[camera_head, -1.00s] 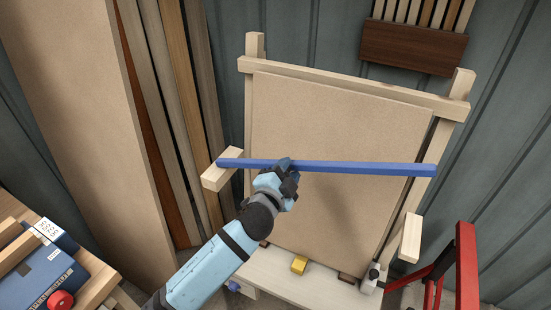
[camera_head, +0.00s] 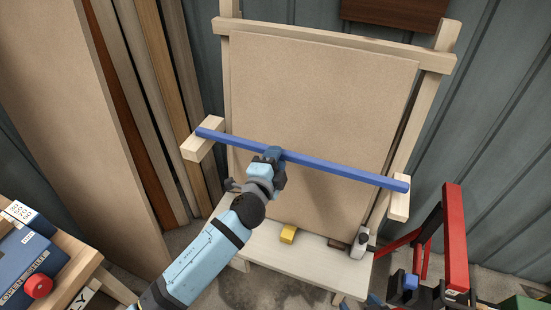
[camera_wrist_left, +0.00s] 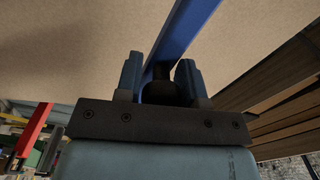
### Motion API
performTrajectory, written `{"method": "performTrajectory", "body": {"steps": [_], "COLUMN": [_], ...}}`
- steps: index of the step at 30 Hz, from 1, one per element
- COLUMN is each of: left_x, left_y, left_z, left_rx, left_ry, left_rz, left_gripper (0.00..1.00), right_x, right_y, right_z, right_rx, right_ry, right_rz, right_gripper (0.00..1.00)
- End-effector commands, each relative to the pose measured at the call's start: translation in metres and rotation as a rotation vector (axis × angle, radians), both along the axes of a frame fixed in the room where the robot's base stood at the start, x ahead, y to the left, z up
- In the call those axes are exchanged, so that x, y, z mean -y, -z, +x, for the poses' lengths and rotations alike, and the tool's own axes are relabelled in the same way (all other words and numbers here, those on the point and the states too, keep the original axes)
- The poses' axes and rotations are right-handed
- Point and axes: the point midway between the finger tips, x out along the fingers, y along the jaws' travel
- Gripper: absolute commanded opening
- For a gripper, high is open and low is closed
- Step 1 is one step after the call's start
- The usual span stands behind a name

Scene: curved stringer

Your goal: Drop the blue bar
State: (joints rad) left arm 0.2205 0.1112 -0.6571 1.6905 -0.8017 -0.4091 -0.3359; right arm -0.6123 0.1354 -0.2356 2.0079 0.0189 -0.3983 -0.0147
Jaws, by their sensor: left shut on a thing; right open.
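The blue bar (camera_head: 335,168) is long and straight and slants down to the right across the front of a tan board (camera_head: 310,100). Its left end overlaps the left wooden block (camera_head: 196,148) and its right end overlaps the top of the right wooden block (camera_head: 399,206). I cannot tell whether it touches them. My left gripper (camera_head: 273,153) is shut on the bar left of its middle. The left wrist view shows the bar (camera_wrist_left: 190,25) running between the fingers (camera_wrist_left: 160,75). My right gripper (camera_head: 393,291) is partly in view at the bottom right, open and away from the bar.
The board leans on a wooden easel frame (camera_head: 340,45). A red stand (camera_head: 455,240) is at right. Planks (camera_head: 140,100) lean at left beside a workbench with a blue case (camera_head: 25,262).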

Motion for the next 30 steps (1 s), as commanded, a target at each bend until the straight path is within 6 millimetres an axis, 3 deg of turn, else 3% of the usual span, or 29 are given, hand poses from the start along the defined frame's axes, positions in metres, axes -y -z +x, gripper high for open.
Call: {"method": "performTrajectory", "body": {"steps": [4, 5, 7, 8, 16, 20, 30], "left_x": [0.0, 0.0, -0.001, -0.001, -0.001, -0.004, -0.029], "left_y": [0.007, 0.007, 0.007, 0.007, 0.004, 0.005, 0.006], "left_z": [-0.001, -0.001, -0.001, -0.001, -0.002, -0.011, -0.081], "left_rx": [-0.012, -0.012, -0.012, -0.012, -0.006, -0.006, -0.01], "left_ry": [-0.001, -0.001, -0.001, -0.001, 0.0, 0.0, -0.001], "left_rz": [0.0, 0.0, 0.001, 0.001, 0.001, 0.001, 0.001], "left_gripper": [0.0, 0.4, 0.56, 0.58, 0.58, 0.58, 0.58], "right_x": [0.0, 0.0, 0.0, 0.0, 0.0, 0.0, 0.001], "right_y": [0.001, 0.002, 0.002, 0.002, 0.002, 0.002, 0.008], "right_z": [0.0, 0.0, 0.0, 0.0, 0.0, 0.0, 0.0], "right_rx": [-0.002, -0.002, -0.002, -0.002, -0.003, -0.003, -0.009], "right_ry": [0.0, 0.0, 0.0, 0.0, 0.0, 0.001, 0.004], "right_rz": [-0.001, -0.001, -0.001, -0.001, -0.001, -0.001, 0.0], "right_gripper": [0.7, 0.7, 0.7, 0.7, 0.7, 0.7, 0.7]}}
